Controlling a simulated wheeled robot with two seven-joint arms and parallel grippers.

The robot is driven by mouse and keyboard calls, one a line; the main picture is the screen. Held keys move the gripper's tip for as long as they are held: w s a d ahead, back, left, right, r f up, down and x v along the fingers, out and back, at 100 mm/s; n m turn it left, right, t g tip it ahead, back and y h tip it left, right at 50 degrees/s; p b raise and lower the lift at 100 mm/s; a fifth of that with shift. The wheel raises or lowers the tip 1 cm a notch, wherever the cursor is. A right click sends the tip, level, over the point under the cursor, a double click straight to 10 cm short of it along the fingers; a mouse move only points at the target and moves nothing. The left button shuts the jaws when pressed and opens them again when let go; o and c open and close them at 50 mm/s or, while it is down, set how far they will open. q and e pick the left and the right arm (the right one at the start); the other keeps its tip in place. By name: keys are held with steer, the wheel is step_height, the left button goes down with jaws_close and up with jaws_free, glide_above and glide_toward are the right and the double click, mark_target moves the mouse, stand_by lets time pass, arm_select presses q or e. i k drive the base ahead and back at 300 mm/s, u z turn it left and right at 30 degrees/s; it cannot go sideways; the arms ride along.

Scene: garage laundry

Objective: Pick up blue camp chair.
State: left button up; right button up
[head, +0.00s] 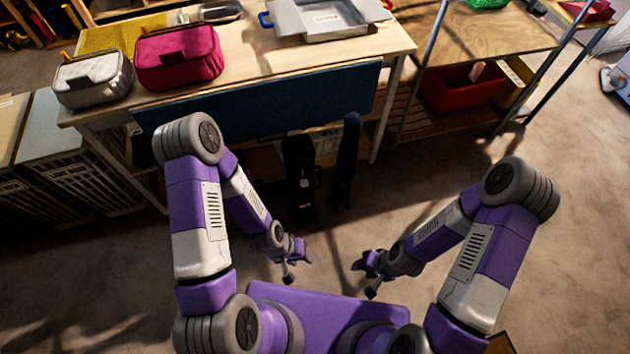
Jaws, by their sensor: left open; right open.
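A slim dark blue upright bundle (348,150), which looks like the folded blue camp chair, stands on the floor at the front of the wooden table, right of centre. Its lower part is in shadow. My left gripper (297,264) is open and empty, in front of the bundle and to its left. My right gripper (364,279) is open and empty, nearer to me than the bundle and slightly to its right. Neither gripper touches it.
A black upright case (299,172) stands just left of the bundle. The wooden table (240,62) has a blue front panel (270,103) and holds red and grey bags. A shelf rack (480,35) with a red bin (462,88) stands right.

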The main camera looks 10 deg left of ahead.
mark_target(348, 156)
steer(key=u, duration=0.8)
steer(key=i, duration=0.85)
steer(key=z, duration=0.1)
